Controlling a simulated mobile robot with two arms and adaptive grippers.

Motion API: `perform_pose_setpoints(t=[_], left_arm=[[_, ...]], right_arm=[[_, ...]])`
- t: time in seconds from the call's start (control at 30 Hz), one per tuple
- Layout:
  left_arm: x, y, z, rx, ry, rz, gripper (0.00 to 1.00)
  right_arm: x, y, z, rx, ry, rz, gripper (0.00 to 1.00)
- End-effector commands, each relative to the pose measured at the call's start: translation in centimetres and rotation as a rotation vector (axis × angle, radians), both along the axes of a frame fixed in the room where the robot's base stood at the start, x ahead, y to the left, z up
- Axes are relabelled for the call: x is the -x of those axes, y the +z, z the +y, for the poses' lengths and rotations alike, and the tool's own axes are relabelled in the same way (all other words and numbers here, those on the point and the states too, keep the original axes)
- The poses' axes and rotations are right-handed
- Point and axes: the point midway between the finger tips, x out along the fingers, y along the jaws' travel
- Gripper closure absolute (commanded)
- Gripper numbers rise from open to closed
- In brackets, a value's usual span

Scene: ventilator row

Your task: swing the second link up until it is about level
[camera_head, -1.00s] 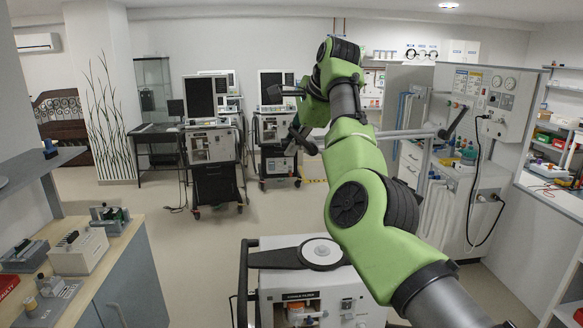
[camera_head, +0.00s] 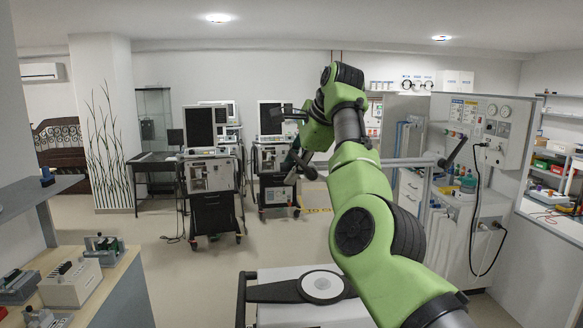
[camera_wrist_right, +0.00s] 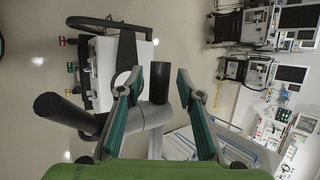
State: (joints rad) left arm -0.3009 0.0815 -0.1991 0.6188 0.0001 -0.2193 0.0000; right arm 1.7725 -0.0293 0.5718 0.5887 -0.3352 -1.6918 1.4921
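A pale grey bar (camera_head: 408,162) runs nearly level behind my right arm in the head view, with a dark tilted end piece (camera_head: 457,151) at its right. I cannot tell for certain which part is the second link. In the right wrist view a grey tube (camera_wrist_right: 156,116) with black cylindrical ends (camera_wrist_right: 62,111) crosses between the fingers of my right gripper (camera_wrist_right: 160,76). The teal-padded fingers are spread, and I see no clear grip on the tube. In the head view this gripper (camera_head: 298,160) is small and partly hidden by my arm. My left gripper is out of view.
A white ventilator cart (camera_head: 285,315) with a black handle and round disc stands close in front. More ventilators (camera_head: 208,175) stand at the back. A bench (camera_head: 105,295) is at left and a panelled unit (camera_head: 487,125) at right. Open floor lies between the bench and carts.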

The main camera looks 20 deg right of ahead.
Motion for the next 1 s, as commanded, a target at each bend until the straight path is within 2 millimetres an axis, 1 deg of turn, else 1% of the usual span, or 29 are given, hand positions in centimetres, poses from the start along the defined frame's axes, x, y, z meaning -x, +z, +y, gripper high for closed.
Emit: perform_pose_setpoints(t=[0.03,0.17,0.5,0.63,0.8,1.0], left_arm=[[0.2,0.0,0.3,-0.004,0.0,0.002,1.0],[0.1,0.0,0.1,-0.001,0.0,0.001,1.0],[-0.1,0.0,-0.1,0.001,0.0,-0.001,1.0],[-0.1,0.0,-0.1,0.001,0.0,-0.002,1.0],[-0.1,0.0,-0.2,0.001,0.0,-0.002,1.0],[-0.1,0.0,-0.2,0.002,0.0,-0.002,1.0]], right_arm=[[0.1,0.1,0.0,0.0,0.0,0.0,0.66],[0.7,1.1,-0.3,0.0,-0.001,-0.002,0.66],[4.8,6.6,-1.7,0.0,-0.001,-0.004,0.66],[6.0,8.2,-2.1,0.0,-0.001,-0.003,0.66],[6.8,9.3,-2.4,-0.001,-0.001,-0.001,0.66],[7.0,9.5,-2.4,0.0,0.0,-0.001,0.66]])
